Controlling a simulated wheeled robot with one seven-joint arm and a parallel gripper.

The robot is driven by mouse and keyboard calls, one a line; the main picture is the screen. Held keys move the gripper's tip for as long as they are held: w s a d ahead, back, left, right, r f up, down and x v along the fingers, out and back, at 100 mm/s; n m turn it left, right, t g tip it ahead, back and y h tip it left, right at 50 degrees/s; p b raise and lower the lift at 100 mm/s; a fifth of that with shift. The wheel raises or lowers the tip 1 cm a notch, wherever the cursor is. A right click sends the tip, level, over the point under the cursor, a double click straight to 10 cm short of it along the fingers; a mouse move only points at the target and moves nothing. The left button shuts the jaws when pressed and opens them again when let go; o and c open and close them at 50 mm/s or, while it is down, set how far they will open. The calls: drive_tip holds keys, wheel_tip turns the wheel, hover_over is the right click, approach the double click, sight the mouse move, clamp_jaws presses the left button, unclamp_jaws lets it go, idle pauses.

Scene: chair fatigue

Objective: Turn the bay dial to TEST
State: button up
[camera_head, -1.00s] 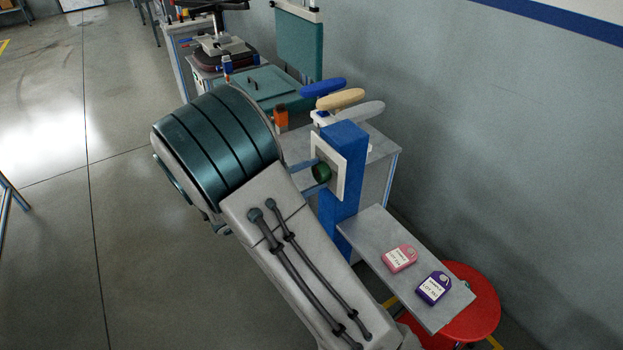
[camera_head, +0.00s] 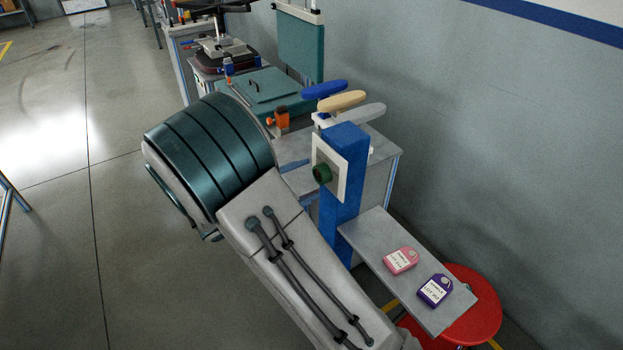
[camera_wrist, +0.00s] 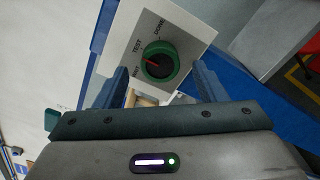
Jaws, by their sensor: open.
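The bay dial (camera_head: 322,173) is a green round knob on a pale plate, fixed to a blue post (camera_head: 345,195). The wrist view shows the dial (camera_wrist: 160,62) with a red pointer aimed roughly left, between the TEST label (camera_wrist: 137,46) and a partly readable label (camera_wrist: 133,73) below it. A DONE label (camera_wrist: 159,24) is at the upper right. My gripper (camera_wrist: 160,70) is open, its two blue fingers on either side of the dial in the picture. The fingers appear apart from the knob. In the head view my arm mostly hides the gripper.
A grey shelf (camera_head: 375,238) with a pink tag (camera_head: 400,260) and a purple tag (camera_head: 435,290) juts out right of the post. A red stool (camera_head: 480,310) stands below. Armrest-like pads (camera_head: 341,100) are behind the post. Open floor lies left.

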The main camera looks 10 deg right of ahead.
drive_tip(key=v, duration=1.1)
drive_tip(key=shift+b, duration=0.4)
drive_tip(key=s+d+r+m+g+y+p, duration=0.1)
drive_tip(key=s+d+m+g+y, duration=0.1)
drive_tip(key=s+d+g+y, duration=0.3)
drive_tip(key=s+d+r+m+g+y, duration=0.1)
drive_tip(key=s+d+m+g+y, duration=0.1)
drive_tip(key=d, duration=0.5)
drive_tip(key=s+d+r+m+t+y+p, duration=0.1)
drive_tip(key=s+r+m+t+y, duration=0.3)
drive_tip(key=s+y, duration=0.5)
drive_tip(key=shift+m+y+p, duration=0.6)
drive_tip(key=shift+m+p, duration=0.05)
drive_tip(key=shift+m, duration=0.65)
drive_tip(key=shift+d+r, duration=0.1)
drive_tip(key=shift+d, duration=0.05)
